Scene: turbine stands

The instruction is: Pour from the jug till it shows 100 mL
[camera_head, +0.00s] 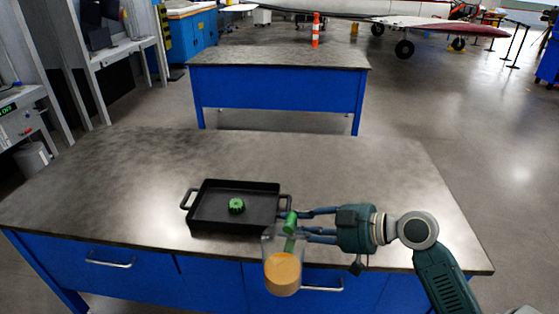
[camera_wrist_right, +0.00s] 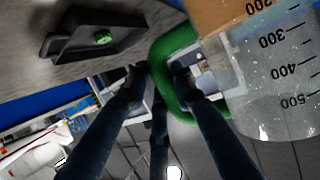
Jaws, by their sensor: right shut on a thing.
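The clear jug (camera_head: 283,270) has a green handle and holds orange liquid. In the head view it hangs roughly upright at the table's front edge, just right of the black tray's front corner. My right gripper (camera_head: 297,226) is shut on its green handle. In the right wrist view the jug (camera_wrist_right: 285,95) appears upside down, with printed marks 200 to 500. The fingers of my right gripper (camera_wrist_right: 158,80) are at the handle (camera_wrist_right: 163,50). My left gripper is out of view.
The black tray (camera_head: 213,233) with two side handles stands on the near table (camera_head: 370,175). A small green ridged object (camera_head: 236,206) lies in the tray. The table is otherwise clear. A second blue table (camera_head: 275,92) stands behind, with an orange-and-white post (camera_head: 316,32) beyond.

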